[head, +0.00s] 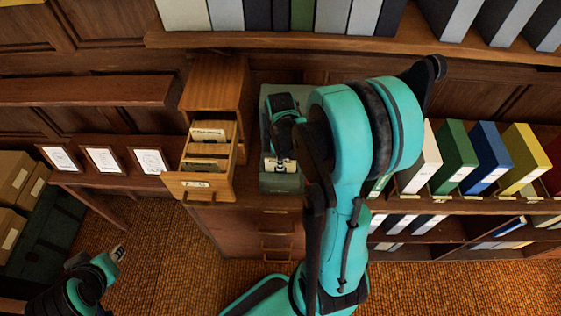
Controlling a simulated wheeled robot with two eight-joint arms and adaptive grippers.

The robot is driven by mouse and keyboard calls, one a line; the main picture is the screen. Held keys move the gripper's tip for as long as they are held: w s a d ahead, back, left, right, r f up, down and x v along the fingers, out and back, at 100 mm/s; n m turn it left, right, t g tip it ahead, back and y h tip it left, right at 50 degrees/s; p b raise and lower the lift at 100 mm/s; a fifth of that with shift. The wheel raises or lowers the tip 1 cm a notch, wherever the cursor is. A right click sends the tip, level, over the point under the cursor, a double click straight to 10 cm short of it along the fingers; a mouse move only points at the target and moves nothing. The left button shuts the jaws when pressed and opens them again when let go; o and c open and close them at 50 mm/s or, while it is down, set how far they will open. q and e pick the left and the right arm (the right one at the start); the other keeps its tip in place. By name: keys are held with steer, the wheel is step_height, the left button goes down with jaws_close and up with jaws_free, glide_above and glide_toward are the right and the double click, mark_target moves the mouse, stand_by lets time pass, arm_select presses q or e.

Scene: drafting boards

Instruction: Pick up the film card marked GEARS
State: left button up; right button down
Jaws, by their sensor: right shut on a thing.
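My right gripper (281,152) points down at the dark green box (281,184) beside the wooden card cabinet. It is shut on a small pale piece (270,165) that looks like a film card, partly hidden by the fingers. Its marking is too small to read. The wooden drawer (207,190) stands pulled out to the left, with several pale-topped cards (208,134) in it. None of their words can be read. My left gripper (117,253) is low at the left, over the floor and away from the furniture; its jaws are too small to judge.
Three framed drawings (103,160) stand on the ledge at the left. Coloured binders (484,157) fill the shelf at the right, and more line the top shelf (300,40). Cardboard boxes (14,176) are at the far left. The carpet (170,270) in front is clear.

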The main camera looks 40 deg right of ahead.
steer(key=shift+r, duration=0.3)
step_height(320, 180, up, 12)
steer(key=p, duration=0.9)
steer(key=shift+f, duration=0.15)
